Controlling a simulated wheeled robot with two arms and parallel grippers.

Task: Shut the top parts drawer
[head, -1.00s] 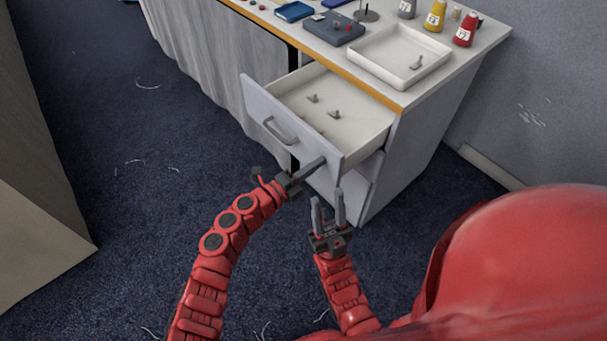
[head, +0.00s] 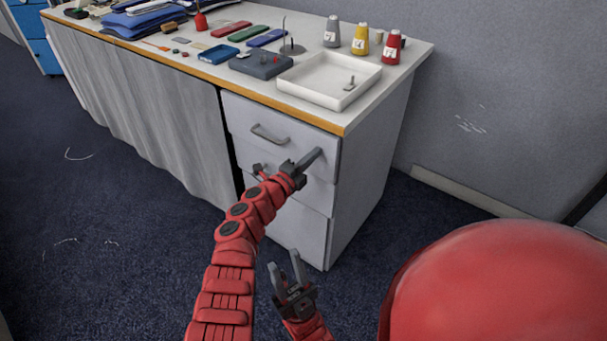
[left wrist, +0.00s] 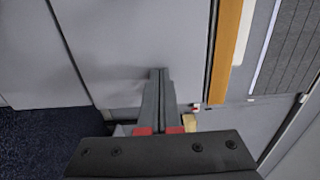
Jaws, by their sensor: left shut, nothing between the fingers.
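The top parts drawer (head: 292,134) is a light grey front with a metal bar handle (head: 268,135), in the cabinet at the table's near right end. Its front looks flush with the cabinet, and its inside is hidden. My left gripper (head: 317,154) is shut and empty, with its tips at the right part of the drawer front. In the left wrist view the shut fingers (left wrist: 157,75) meet or nearly meet a grey panel (left wrist: 130,40); I cannot tell if they touch. My right gripper (head: 284,259) is open and empty, low in front of the cabinet.
Lower drawers (head: 298,228) lie below the top one.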

